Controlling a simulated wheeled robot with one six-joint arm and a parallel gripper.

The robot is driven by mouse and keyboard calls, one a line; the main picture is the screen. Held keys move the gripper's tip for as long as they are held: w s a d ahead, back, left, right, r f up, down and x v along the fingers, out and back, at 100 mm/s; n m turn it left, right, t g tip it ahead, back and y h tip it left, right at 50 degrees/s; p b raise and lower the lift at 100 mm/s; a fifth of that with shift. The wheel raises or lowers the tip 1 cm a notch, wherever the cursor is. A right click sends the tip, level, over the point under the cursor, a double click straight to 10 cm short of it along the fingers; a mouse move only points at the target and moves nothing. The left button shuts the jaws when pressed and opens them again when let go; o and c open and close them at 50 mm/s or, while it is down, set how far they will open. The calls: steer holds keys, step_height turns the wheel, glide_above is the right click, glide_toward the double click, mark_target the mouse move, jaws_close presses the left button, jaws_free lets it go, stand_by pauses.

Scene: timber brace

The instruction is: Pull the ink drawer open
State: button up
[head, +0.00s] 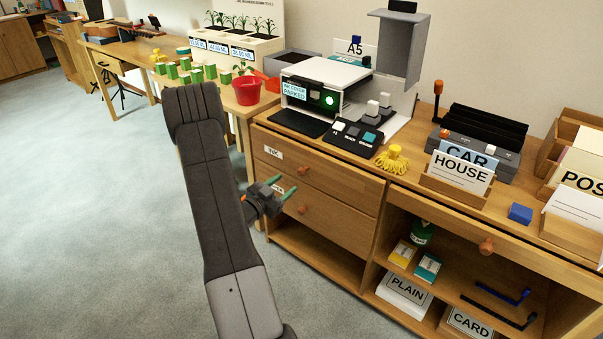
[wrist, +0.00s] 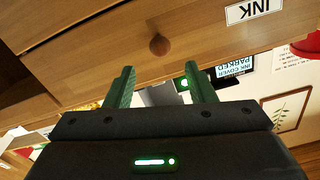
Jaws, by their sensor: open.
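The ink drawer (head: 335,181) is the upper wooden drawer at the left of the cabinet, with a white INK label (head: 272,152) and a round wooden knob (head: 304,170). Its front looks flush with the cabinet. My gripper (head: 278,184) is open and empty in front of the drawers, left of and a little below that knob in the head view. In the wrist view, which is upside down, the drawer front (wrist: 95,50) fills the top, and the knob (wrist: 159,45) shows just beyond the gap between my green fingers (wrist: 159,66), apart from them.
A lower drawer (head: 335,220) with its own knob (head: 302,208) sits below, its label partly hidden by my gripper. A printer (head: 325,85) and a button panel (head: 357,136) stand on top. Open shelves are at right. The floor (head: 90,210) at left is clear.

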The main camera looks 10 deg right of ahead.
mark_target(299, 173)
steer(key=x, duration=0.9)
steer(key=shift+w+d+b, duration=0.15)
steer(key=shift+d+b, duration=0.05)
steer(key=shift+b, duration=0.2)
steer(key=shift+a, duration=0.1)
jaws_close()
